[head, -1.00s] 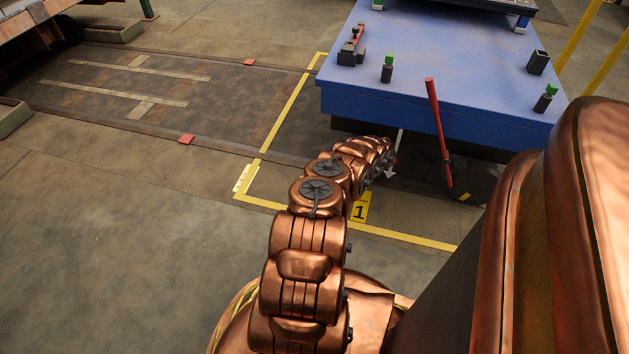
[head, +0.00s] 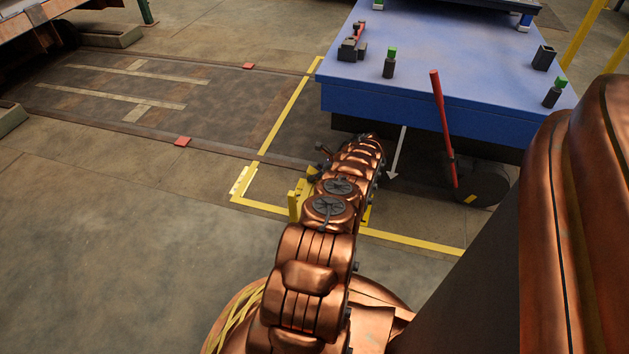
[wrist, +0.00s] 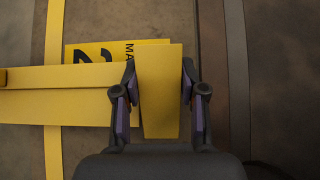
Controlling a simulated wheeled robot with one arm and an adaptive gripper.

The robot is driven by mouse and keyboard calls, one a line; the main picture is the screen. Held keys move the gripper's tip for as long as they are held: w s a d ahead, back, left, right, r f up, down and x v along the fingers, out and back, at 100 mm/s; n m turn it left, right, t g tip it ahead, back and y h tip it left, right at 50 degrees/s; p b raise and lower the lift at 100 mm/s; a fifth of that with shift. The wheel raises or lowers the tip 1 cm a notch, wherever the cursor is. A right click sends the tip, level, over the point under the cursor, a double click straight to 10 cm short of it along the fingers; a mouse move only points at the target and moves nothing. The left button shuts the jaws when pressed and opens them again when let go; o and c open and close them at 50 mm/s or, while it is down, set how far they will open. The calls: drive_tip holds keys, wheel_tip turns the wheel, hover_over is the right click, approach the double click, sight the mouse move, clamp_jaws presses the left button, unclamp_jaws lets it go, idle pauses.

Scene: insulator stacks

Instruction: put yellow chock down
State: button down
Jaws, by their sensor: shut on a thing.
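The yellow chock (wrist: 158,95) is between the two dark fingers of my gripper (wrist: 158,92) in the wrist view. The fingers are shut on its upright block, and a long yellow bar reaches left from it. In the head view, yellow parts of the chock (head: 296,203) show just left of my arm. My arm hides most of my gripper and the rest of the chock there. Below the chock lies a yellow marker plate (wrist: 90,52) with black print, partly covered by it. I cannot tell whether the chock touches the floor.
Yellow floor lines (head: 285,115) run around this spot. A blue cart (head: 430,100) stands beyond, with a red lever (head: 441,125) and a dark wheel (head: 487,182) at its front. Open floor (head: 120,240) lies to the left.

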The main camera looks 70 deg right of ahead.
wheel_tip(320, 180, down, 2)
drive_tip(key=shift+f+b, duration=0.2)
drive_tip(key=shift+b, duration=0.45)
drive_tip(key=shift+r, duration=0.1)
drive_tip(key=c, duration=0.9)
unclamp_jaws()
drive_tip(key=p+v, duration=0.3)
drive_tip(key=v, duration=0.2)
drive_tip(key=shift+s+r+p, duration=0.1)
drive_tip(key=shift+r+p, duration=0.2)
drive_tip(key=shift+p+v, duration=0.35)
drive_tip(key=shift+v, duration=0.55)
drive_tip(key=shift+f, duration=0.1)
